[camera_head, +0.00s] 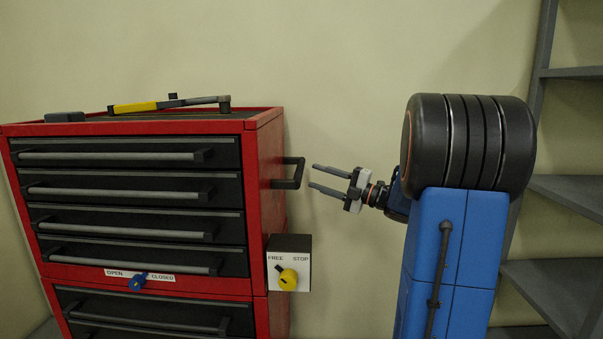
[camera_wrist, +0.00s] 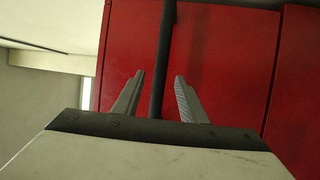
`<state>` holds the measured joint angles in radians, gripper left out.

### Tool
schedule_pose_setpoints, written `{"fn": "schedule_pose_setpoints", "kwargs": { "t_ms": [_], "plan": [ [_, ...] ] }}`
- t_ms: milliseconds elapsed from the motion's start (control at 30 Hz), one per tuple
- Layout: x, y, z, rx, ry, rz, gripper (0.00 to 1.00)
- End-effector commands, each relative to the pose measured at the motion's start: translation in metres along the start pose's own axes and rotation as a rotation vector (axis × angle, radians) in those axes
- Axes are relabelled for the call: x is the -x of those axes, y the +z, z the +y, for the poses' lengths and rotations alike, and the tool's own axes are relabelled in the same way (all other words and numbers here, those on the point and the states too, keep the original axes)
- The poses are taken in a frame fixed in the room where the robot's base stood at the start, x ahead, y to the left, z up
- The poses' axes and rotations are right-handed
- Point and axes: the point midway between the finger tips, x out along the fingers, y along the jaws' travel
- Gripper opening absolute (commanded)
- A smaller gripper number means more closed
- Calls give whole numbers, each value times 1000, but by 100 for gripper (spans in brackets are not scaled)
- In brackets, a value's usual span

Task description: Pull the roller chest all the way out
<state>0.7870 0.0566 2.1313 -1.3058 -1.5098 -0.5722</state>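The red roller chest (camera_head: 264,190) with black drawer fronts stands at the left in the head view. Its red side fills much of the wrist view (camera_wrist: 225,60). A black side handle (camera_head: 298,172) sticks out from its right side near the top. My gripper (camera_head: 315,176) is open just to the right of this handle, fingers pointing at it. In the wrist view the dark bar of the handle (camera_wrist: 163,65) runs between the two finger lines of my gripper (camera_wrist: 160,80), and neither finger appears to touch it. In the head view a small gap shows between fingertips and handle.
A white box marked FREE and STOP, with a yellow knob (camera_head: 288,279), is on the chest's right side below the handle. A blue knob (camera_head: 137,283) sits between OPEN and CLOSED. A yellow-handled tool (camera_head: 135,107) lies on top. Grey shelves (camera_head: 560,290) stand at the right.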

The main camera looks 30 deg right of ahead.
Motion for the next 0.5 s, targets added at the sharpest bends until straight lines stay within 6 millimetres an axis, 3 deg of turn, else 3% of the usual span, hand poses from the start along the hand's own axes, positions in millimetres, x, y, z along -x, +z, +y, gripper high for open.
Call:
{"fn": "schedule_pose_setpoints", "kwargs": {
  "t_ms": [300, 500],
  "plan": [
    [-49, -1, -1, 0, -1, 2, 39],
    [-66, 0, 0, 0, 0, 0, 39]
  ]
}}
